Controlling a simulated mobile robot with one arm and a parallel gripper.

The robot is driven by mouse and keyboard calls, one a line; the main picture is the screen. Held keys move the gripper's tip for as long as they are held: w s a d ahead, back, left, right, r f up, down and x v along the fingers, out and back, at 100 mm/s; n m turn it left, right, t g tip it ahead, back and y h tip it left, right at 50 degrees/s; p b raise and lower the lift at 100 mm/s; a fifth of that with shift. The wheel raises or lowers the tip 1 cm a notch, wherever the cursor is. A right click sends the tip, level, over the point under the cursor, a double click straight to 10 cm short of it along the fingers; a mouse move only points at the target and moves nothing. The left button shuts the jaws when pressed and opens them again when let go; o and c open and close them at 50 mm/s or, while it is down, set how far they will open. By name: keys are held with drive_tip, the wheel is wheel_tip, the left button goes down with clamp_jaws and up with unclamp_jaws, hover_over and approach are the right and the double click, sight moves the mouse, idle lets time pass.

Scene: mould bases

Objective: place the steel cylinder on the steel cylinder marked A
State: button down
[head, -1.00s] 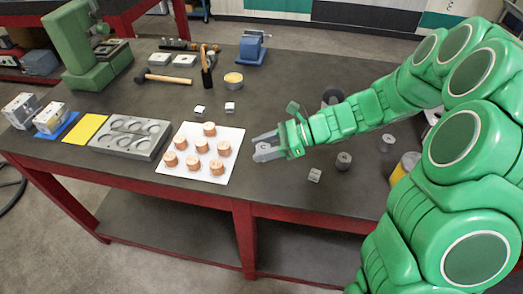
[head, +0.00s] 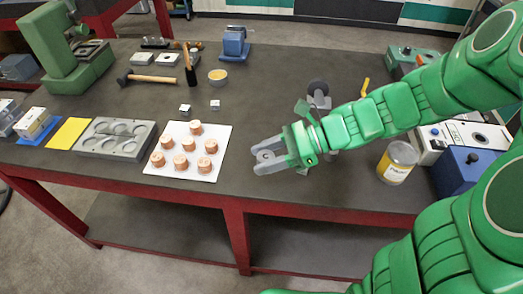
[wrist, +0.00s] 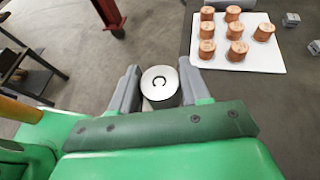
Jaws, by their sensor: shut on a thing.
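My gripper (head: 268,158) is shut on a steel cylinder (wrist: 160,84), held upright between the two grey fingers (wrist: 158,72). Its pale top carries a dark curved mark, like a C, in the wrist view. In the head view the gripper is over the front part of the dark table, right of the white board. I cannot make out a steel cylinder marked A in either current view. My arm covers the table area to the right of the gripper in the head view.
Several copper cylinders stand on a white board (head: 218,135) left of my gripper. A grey tray with round recesses (head: 115,140) lies further left. A can with a yellow label (head: 397,162) and a blue box (head: 468,175) stand to the right. Two small blocks (head: 185,109) lie behind the board.

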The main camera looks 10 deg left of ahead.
drive_tip(key=shift+s+d+r, duration=0.15)
drive_tip(key=shift+s, duration=0.2)
